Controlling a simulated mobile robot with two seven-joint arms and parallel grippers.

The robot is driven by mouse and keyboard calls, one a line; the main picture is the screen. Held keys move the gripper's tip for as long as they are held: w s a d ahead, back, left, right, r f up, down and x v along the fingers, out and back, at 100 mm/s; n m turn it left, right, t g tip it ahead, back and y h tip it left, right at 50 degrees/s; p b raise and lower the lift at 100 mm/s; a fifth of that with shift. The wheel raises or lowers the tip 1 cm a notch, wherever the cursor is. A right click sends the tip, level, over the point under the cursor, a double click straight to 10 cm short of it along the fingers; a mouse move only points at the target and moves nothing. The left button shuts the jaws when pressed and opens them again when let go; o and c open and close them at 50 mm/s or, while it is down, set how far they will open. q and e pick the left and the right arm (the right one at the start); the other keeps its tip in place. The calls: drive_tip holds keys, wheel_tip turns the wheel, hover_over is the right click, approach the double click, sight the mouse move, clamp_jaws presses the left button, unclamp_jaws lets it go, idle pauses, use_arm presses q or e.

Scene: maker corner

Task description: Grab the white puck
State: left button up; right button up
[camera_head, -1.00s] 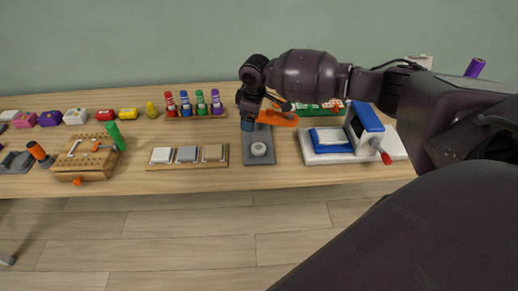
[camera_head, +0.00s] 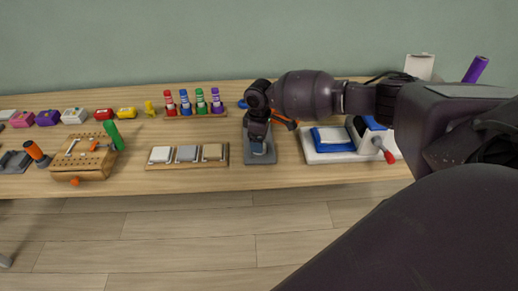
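The grey board (camera_head: 260,158) lies on the table near the middle of the head view. In the earlier frame a pale round puck lies on its front part. Now my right gripper (camera_head: 257,148) is pointing down over that spot and hides most or all of the puck. I cannot tell whether the fingers touch the puck or are closed on it. My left gripper is not in view.
A wooden tray (camera_head: 187,165) with three square tiles lies left of the grey board. A blue and white device (camera_head: 335,148) with a red-tipped handle stands to the right. An orange object (camera_head: 284,121) is behind my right arm. Capped markers (camera_head: 200,104) stand behind.

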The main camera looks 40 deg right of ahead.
wheel_tip(320, 180, down, 3)
drive_tip(key=shift+f, duration=0.2)
drive_tip(key=c, duration=1.1)
drive_tip(key=shift+o, duration=0.2)
drive_tip(key=shift+r, duration=0.15)
